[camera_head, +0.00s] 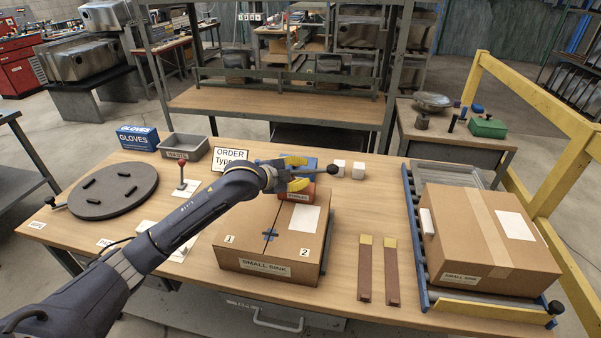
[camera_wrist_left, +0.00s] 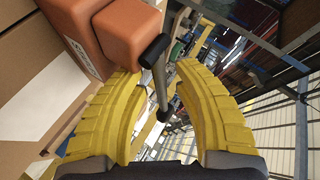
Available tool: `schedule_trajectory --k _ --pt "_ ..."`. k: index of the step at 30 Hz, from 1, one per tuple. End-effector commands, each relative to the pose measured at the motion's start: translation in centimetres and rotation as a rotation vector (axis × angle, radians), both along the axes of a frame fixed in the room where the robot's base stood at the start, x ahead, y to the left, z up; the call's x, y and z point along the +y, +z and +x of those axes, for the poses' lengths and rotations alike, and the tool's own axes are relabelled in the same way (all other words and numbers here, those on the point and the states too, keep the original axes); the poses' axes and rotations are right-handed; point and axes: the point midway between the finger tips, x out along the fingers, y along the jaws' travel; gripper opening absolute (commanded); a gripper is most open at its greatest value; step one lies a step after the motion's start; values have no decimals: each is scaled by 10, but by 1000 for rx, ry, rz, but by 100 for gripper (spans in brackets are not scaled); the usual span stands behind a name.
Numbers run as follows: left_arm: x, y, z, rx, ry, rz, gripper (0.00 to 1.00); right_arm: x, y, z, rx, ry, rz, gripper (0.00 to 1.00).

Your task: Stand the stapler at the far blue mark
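My left gripper (camera_head: 297,172) reaches over the back of the small sink carton (camera_head: 262,238), its yellow fingers apart. In the left wrist view the open fingers (camera_wrist_left: 160,72) have a thin grey rod with black ends (camera_wrist_left: 160,80) between them; I cannot tell if they touch it. An orange-red body (camera_head: 297,196) with a small label is just below the fingers, partly hidden; it shows as orange blocks (camera_wrist_left: 95,28) in the wrist view.
A second carton (camera_head: 480,235) lies on the blue-edged conveyor at right. Two brown strips (camera_head: 391,275) lie between the cartons. A turntable (camera_head: 115,190), gloves box (camera_head: 138,138), grey waste bin (camera_head: 184,147), red-handled tool (camera_head: 181,168) and order sign (camera_head: 230,158) stand left and behind.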

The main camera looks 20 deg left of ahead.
Motion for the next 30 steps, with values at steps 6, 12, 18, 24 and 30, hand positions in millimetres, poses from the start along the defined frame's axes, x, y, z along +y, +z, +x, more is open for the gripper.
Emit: schedule_trajectory --k 6,12,18,24,30 --pt "0 0 0 0 0 0 30 0 0 0 0 0 0 0" --pt "5 7 -8 -1 1 1 30 0 0 0 0 0 0 0" --pt "18 20 -36 -1 -1 2 30 0 0 0 0 0 0 0" --pt "33 34 -64 -1 0 4 30 0 0 0 0 0 0 0" --pt "43 44 -85 -1 0 2 30 0 0 0 0 0 0 0"
